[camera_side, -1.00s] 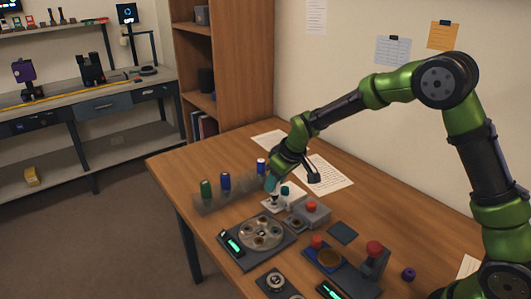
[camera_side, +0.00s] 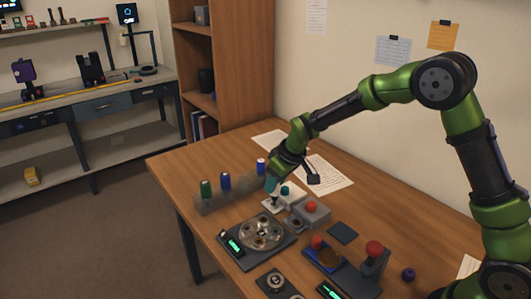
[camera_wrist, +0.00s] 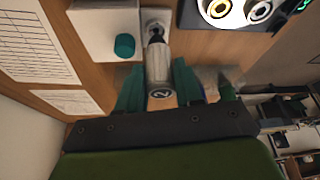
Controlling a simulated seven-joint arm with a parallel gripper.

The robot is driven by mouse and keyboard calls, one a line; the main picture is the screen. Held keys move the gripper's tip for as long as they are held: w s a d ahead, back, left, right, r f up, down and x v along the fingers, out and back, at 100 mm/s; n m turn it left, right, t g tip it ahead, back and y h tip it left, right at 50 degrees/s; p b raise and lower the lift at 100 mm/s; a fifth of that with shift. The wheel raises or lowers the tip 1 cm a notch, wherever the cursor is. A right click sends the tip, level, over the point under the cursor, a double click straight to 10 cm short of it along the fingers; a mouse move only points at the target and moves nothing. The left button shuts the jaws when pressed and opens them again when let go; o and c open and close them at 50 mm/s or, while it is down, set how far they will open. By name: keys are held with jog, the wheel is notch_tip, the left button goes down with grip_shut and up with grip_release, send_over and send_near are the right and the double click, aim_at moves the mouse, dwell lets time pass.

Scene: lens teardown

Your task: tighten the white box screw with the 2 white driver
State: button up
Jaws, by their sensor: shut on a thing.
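My gripper (camera_side: 272,186) is shut on the white driver (camera_wrist: 159,68), which carries a "2" mark on its end. It also shows in the wrist view between the teal fingers (camera_wrist: 158,88). The driver points down at a small white base (camera_side: 268,205) joined to or beside the white box (camera_wrist: 104,18). The white box has a teal knob (camera_wrist: 124,46) and stands just beside the driver. The driver's dark shaft ends at the base. The screw itself is hidden under the tip, so I cannot tell how far it is seated.
A grey rack (camera_side: 232,196) with green, blue and white-topped drivers stands left of my gripper. A grey box with a red button (camera_side: 311,207) is close on the right. A dark fixture with a round metal plate (camera_side: 262,232) lies in front. Papers lie behind.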

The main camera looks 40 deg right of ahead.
jog(key=shift+f, duration=0.65)
dwell(0.4)
jog(key=shift+a+m+h, duration=0.15)
jog(key=shift+m+h, duration=0.25)
jog(key=shift+m, duration=0.6)
jog(key=shift+m+h, duration=0.3)
jog(key=shift+m, duration=0.5)
jog(key=m+h, duration=0.1)
jog(key=m, duration=0.2)
jog(key=shift+m, duration=0.3)
